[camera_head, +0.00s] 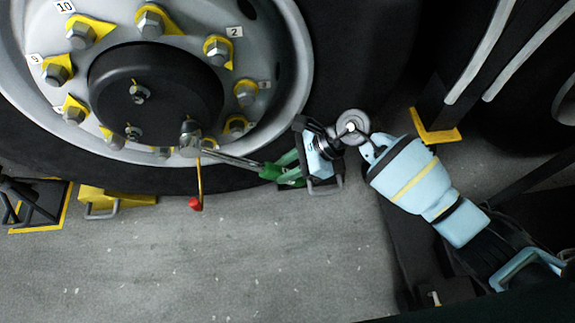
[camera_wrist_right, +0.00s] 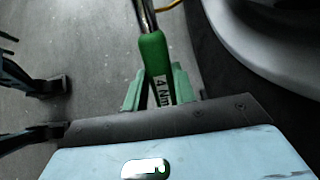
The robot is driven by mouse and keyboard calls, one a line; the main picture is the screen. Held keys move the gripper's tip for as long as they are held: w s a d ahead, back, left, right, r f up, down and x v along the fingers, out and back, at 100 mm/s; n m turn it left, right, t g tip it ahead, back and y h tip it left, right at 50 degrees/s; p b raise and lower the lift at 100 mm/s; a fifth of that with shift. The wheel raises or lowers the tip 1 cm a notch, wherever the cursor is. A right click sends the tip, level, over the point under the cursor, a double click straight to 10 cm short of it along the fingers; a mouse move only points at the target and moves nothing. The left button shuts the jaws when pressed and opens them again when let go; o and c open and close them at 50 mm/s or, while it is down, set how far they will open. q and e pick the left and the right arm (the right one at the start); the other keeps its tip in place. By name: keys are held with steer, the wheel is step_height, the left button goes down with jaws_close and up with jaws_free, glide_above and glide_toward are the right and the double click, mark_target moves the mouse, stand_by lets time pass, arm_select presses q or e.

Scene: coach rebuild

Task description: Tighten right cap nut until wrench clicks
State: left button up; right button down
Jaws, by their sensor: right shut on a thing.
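The torque wrench has a steel shaft (camera_head: 232,160) and a green handle, which shows in the wrist view (camera_wrist_right: 153,58) with a label ending in "4 Nm". My right gripper (camera_head: 285,170) is shut on the green handle, its green fingers either side of it in the wrist view (camera_wrist_right: 158,95). The wrench's socket head (camera_head: 190,137) is at the right side of the black hub (camera_head: 155,75) and hides the right cap nut, so I cannot tell how it seats. Two other small nuts, upper (camera_head: 138,92) and lower (camera_head: 133,132), show on the hub. My left gripper is not in view.
A yellow rod with a red tip (camera_head: 196,203) hangs below the wrench head. Wheel nuts with yellow pointers (camera_head: 150,22) ring the hub, inside the grey rim (camera_head: 290,60) and black tyre (camera_head: 345,50). A yellow chock (camera_head: 115,202) stands lower left. The grey floor (camera_head: 230,260) is open.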

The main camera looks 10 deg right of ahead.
steer(key=shift+a+f+y+b, duration=0.35)
steer(key=shift+f+b, duration=0.1)
steer(key=shift+b, duration=0.35)
steer(key=shift+a+f+b, duration=0.1)
steer(key=shift+a+b, duration=0.1)
steer(key=shift+b, duration=0.2)
steer(key=shift+a+f+y, duration=0.5)
steer(key=shift+y, duration=0.05)
steer(key=shift+a+f, duration=0.15)
steer(key=shift+f, duration=0.05)
